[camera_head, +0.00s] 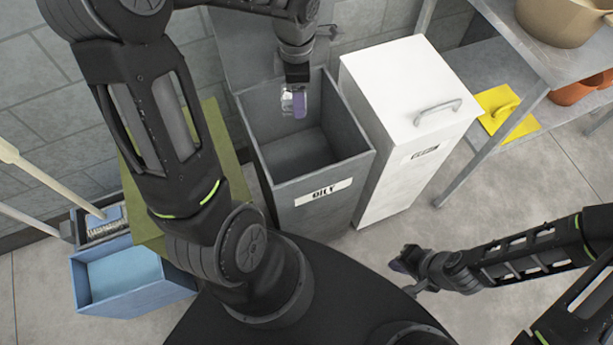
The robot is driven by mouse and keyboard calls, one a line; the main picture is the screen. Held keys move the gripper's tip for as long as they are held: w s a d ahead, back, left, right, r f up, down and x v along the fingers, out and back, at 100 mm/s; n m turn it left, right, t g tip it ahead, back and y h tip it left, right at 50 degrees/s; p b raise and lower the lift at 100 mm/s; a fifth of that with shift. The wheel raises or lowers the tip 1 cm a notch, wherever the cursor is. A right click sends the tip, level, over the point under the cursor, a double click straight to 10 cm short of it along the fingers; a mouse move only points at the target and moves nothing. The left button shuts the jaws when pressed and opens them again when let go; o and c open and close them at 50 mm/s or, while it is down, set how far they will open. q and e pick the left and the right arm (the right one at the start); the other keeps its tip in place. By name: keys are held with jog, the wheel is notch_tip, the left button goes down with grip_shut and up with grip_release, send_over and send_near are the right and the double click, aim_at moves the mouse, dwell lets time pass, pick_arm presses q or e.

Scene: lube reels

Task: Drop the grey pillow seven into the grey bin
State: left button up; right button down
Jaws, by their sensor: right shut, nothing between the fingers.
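The grey bin (323,207) stands open in the middle, with its lid (238,42) raised behind it and a label on its front. Its visible floor looks empty. My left gripper (293,103) points down over the bin's opening. A shiny pale patch and a purple part show at its fingers; I cannot tell whether they hold anything. I cannot make out the grey pillow seven. My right gripper (404,264) is shut and empty, low over the floor to the right of the bin.
A white lidded bin (385,150) stands close against the grey bin's right side. A metal table (530,45) with a pot (568,20) is at the upper right, with a yellow item (508,110) below. A blue box (135,280) is lower left. Floor at right is partly clear.

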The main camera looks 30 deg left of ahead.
pick_arm(q)
jog(key=shift+f, duration=0.1)
notch_tip(320, 180, down, 6)
jog(key=b, duration=0.4)
dwell(0.5)
jog(key=o, duration=1.6)
jog(key=shift+c, duration=0.2)
notch_tip(320, 180, up, 8)
